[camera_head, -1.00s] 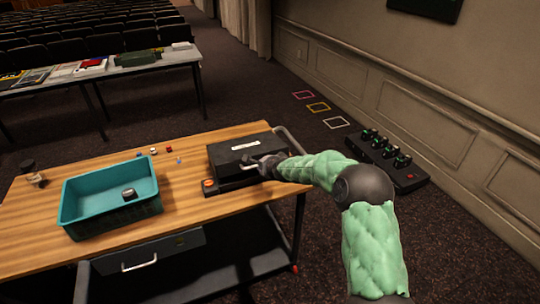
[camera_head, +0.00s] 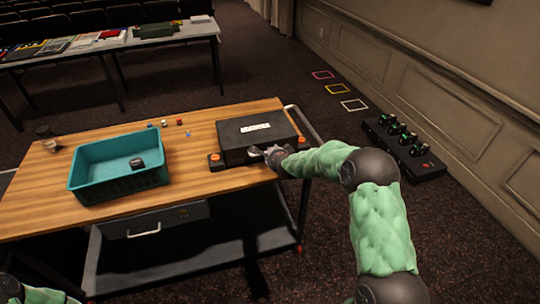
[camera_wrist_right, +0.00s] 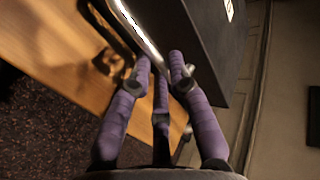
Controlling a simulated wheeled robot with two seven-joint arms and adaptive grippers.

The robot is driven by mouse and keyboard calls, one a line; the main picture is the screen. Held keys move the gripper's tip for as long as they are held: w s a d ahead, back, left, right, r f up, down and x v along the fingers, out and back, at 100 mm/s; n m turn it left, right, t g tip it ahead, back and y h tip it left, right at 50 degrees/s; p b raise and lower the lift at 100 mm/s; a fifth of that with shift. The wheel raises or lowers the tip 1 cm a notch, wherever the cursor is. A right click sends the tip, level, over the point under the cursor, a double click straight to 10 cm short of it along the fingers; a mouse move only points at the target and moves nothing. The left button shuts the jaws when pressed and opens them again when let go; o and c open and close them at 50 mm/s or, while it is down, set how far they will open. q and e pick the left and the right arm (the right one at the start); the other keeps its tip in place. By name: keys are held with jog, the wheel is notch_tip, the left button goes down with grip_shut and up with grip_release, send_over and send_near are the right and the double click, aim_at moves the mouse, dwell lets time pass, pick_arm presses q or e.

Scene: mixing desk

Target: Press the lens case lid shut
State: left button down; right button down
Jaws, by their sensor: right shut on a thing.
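The black lens case (camera_head: 240,153) sits at the right end of the wooden desk. Its dark lid (camera_head: 237,131) has a white label on top and lies down over the base; I cannot tell whether a small gap is left. Orange-marked parts (camera_head: 215,158) show at the front corners. My right gripper (camera_head: 272,153) is at the front of the case. In the right wrist view its purple fingers (camera_wrist_right: 162,75) close at the end of a shiny metal strip beside the case's dark side (camera_wrist_right: 205,50). The exact contact is partly hidden. My left gripper is out of view.
A teal bin (camera_head: 108,181) holding a small dark object (camera_head: 136,163) stands left of the case. Several small coloured items (camera_head: 165,123) lie behind it. A small jar (camera_head: 47,140) stands at the far left. A metal rail (camera_head: 305,124) rises beyond the desk's right edge.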

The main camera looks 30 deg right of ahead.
jog(key=f, duration=0.1)
jog(key=s+f, duration=0.1)
jog(key=f, duration=0.1)
jog(key=shift+s+a+f+g, duration=0.15)
jog(key=shift+a+f+g, duration=0.15)
jog(key=shift+a, duration=0.1)
jog(key=c, duration=1.4)
grip_release()
jog(key=shift+o, duration=1.2)
jog(key=shift+d+f, duration=0.2)
jog(key=shift+d, duration=0.05)
jog(key=shift+w, duration=0.2)
jog(key=shift+a+r, duration=0.1)
jog(key=shift+s+r, duration=0.15)
jog(key=shift+s, duration=0.05)
jog(key=r+v, duration=0.1)
jog(key=v, duration=1)
jog(key=shift+d+r, duration=0.3)
jog(key=shift+w, duration=0.1)
